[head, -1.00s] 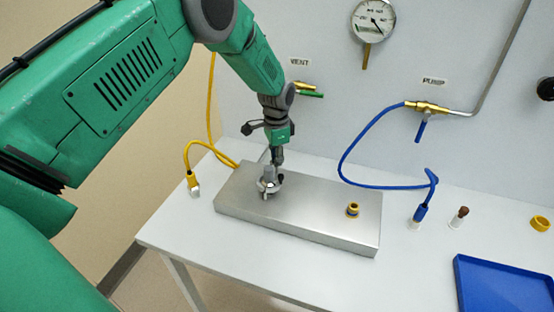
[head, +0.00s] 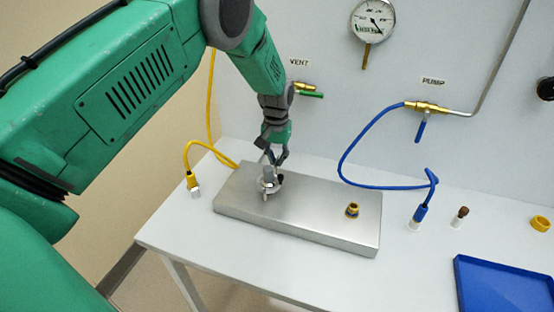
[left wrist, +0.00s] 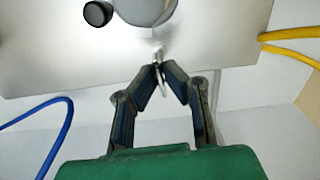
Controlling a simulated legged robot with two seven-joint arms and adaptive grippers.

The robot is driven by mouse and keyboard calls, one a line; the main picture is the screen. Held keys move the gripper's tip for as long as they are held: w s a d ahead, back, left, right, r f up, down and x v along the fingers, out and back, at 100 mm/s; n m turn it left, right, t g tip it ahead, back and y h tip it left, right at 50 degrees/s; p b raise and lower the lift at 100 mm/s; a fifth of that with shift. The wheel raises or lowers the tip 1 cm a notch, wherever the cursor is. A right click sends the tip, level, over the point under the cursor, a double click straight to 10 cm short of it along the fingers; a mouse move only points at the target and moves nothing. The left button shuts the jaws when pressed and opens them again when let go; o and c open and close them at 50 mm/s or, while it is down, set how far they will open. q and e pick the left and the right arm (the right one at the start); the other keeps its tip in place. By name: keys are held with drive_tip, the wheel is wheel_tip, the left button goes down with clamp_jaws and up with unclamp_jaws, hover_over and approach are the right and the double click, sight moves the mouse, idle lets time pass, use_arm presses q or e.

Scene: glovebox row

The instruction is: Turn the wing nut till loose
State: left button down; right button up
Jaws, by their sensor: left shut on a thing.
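A grey round fitting with a clamp (head: 269,182) stands on the left part of a steel block (head: 320,222). In the left wrist view the fitting (left wrist: 148,8) shows at the top edge, with a small bright metal wing nut (left wrist: 158,52) sticking out on the gripper's side. My left gripper (left wrist: 160,70) has its fingertips together on the wing nut, with a thin bright wing showing between the fingers. In the head view my left gripper (head: 273,163) is just behind the fitting, which hides the contact. My right gripper is not in view.
A yellow hose (head: 196,147) lies left, a blue hose (head: 360,150) right. The wall has a gauge (head: 373,20) and valves.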

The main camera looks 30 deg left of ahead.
use_arm(q)
drive_tip(key=n, duration=0.5)
drive_tip(key=shift+w+a+r+n, duration=0.1)
drive_tip(key=shift+w+r+n, duration=0.15)
drive_tip(key=shift+w+n, duration=0.15)
drive_tip(key=n, duration=1.1)
drive_tip(key=shift+n, duration=0.3)
drive_tip(key=c, duration=1.7)
unclamp_jaws()
drive_tip(key=shift+s, duration=0.1)
drive_tip(key=shift+f, duration=0.15)
drive_tip(key=shift+s, duration=0.1)
wheel_tip(320, 180, up, 12)
drive_tip(key=shift+f, duration=0.1)
